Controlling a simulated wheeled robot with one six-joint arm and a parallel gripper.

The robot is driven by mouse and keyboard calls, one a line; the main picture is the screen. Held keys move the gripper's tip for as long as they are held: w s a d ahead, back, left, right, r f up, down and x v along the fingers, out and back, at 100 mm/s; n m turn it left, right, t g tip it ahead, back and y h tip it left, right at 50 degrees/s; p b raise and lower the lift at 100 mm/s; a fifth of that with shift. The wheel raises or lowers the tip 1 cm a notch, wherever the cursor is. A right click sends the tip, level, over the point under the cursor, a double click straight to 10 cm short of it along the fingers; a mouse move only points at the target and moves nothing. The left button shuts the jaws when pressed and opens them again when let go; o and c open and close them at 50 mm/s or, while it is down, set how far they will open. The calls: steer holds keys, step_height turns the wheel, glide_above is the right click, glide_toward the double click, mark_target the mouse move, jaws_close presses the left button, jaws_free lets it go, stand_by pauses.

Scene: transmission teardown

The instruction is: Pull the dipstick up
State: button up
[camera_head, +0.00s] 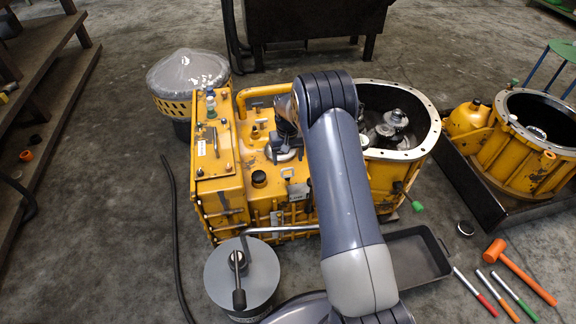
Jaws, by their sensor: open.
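The yellow transmission (280,205) stands on the floor in the middle of the view, with its round open housing (425,120) on the right. My gripper (285,153) is open above the top of the transmission, among its caps and fittings, left of my grey arm. I cannot pick out the dipstick with certainty; a green-handled piece (417,206) sticks out at the lower right of the housing. The arm hides part of the top and front. I cannot tell whether anything lies between the fingers.
A grey cylindrical can (215,283) stands in front at the left, and a black tray (420,262) lies at the right. An orange hammer (520,270) and coloured tools lie beyond it. A second yellow housing (500,160) is at right. A wrapped round part (185,72) stands behind.

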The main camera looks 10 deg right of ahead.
steer(key=shift+f, duration=1.95)
steer(key=shift+c, duration=0.6)
steer(key=c, duration=1.3)
steer(key=shift+o, duration=0.2)
step_height(320, 180, up, 11)
steer(key=p, duration=0.5)
steer(key=shift+r, duration=0.15)
steer(key=o, duration=1.4)
